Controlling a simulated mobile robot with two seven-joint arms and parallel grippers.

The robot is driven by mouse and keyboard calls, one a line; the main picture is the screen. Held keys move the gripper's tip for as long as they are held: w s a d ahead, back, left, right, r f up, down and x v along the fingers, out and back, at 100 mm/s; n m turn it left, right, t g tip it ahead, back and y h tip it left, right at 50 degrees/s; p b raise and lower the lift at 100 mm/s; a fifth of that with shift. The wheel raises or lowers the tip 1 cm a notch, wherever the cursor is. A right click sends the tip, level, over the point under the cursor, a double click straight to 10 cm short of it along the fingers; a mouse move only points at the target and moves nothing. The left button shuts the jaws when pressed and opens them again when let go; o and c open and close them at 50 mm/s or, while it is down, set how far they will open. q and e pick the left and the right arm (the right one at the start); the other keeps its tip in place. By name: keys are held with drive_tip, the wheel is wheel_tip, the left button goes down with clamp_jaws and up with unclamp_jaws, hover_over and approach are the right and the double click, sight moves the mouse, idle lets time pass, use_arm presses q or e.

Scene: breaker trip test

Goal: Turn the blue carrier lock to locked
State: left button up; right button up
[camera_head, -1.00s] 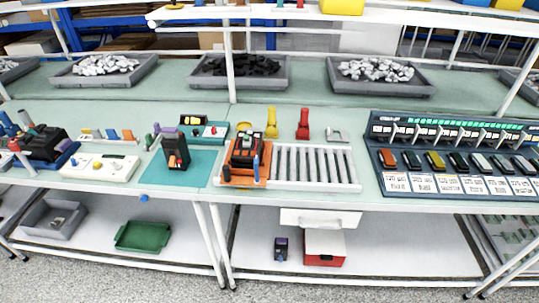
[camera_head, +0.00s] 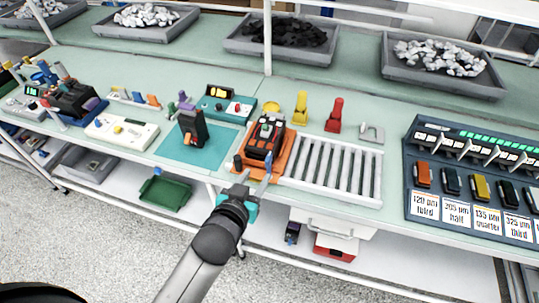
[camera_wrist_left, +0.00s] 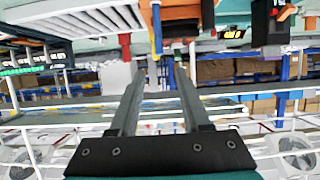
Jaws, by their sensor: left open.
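The blue carrier lock (camera_head: 268,166) is a small upright handle at the near right corner of the orange carrier (camera_head: 284,160). The carrier stands on the table at the left end of the rollers and bears a dark breaker (camera_head: 265,138). My left gripper (camera_head: 253,182) is just in front of the carrier's near edge, close below the lock. It is open; in the left wrist view its two fingers (camera_wrist_left: 152,75) are apart with nothing held between them. I cannot tell whether a finger touches the lock. My right gripper does not show.
White rollers (camera_head: 335,170) lie right of the carrier. A black stand (camera_head: 192,128) on a teal mat (camera_head: 172,152) is to its left. Yellow (camera_head: 300,108) and red (camera_head: 334,116) upright pieces stand behind. A dark breaker panel (camera_head: 470,228) is at right.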

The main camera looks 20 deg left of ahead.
sight(268, 158)
use_arm(q)
drive_tip(key=b+x, duration=0.1)
drive_tip(key=x, duration=1.1)
drive_tip(key=shift+d, duration=0.1)
drive_tip(key=shift+s, duration=0.1)
drive_tip(key=shift+c, duration=0.4)
clamp_jaws()
